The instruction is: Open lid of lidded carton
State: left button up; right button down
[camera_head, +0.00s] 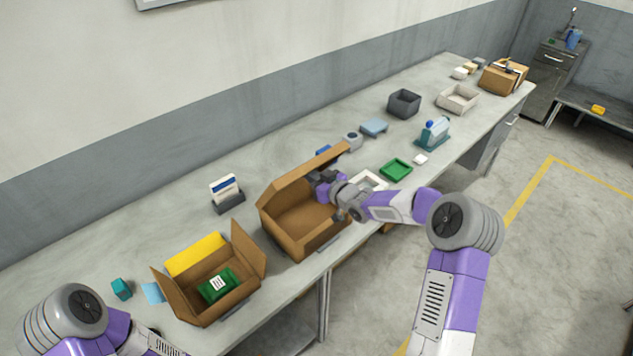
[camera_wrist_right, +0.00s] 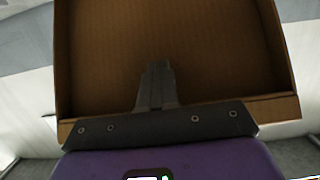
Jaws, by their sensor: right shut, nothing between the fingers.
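The lidded carton (camera_head: 303,218) is a brown cardboard box in the middle of the bench, near its front edge. Its lid (camera_head: 305,180) stands raised along the back, and the inside of the box shows. My right gripper (camera_head: 322,180) is at the carton's right side, by the lid. In the right wrist view the fingers of my right gripper (camera_wrist_right: 157,75) are together with nothing between them, in front of a brown cardboard panel (camera_wrist_right: 215,45) with raised edges. I cannot tell whether they touch it. My left arm shows at the lower left, but its gripper is out of view.
A second open carton (camera_head: 190,305) with a green packet (camera_head: 217,285) stands to the left. A grey holder with a white box (camera_head: 225,190) is behind. A green tray (camera_head: 396,169), dark bin (camera_head: 404,103) and beige tray (camera_head: 458,98) stand to the right.

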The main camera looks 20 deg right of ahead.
jog(key=shift+w+a+r, duration=0.25)
jog(key=shift+w+r, duration=0.05)
jog(key=shift+w, duration=0.35)
jog(key=shift+w+a+r+p, duration=0.15)
jog(key=shift+w+a, duration=0.15)
jog(key=shift+w, duration=0.45)
jog(key=shift+w+a+p, duration=0.2)
jog(key=shift+w+a, duration=0.15)
jog(key=shift+w, duration=0.4)
jog(key=shift+w+a+r+p, duration=0.15)
jog(key=shift+w+a, duration=0.15)
jog(key=shift+w, duration=0.45)
jog(key=shift+f, duration=0.1)
jog(key=shift+w, duration=0.1)
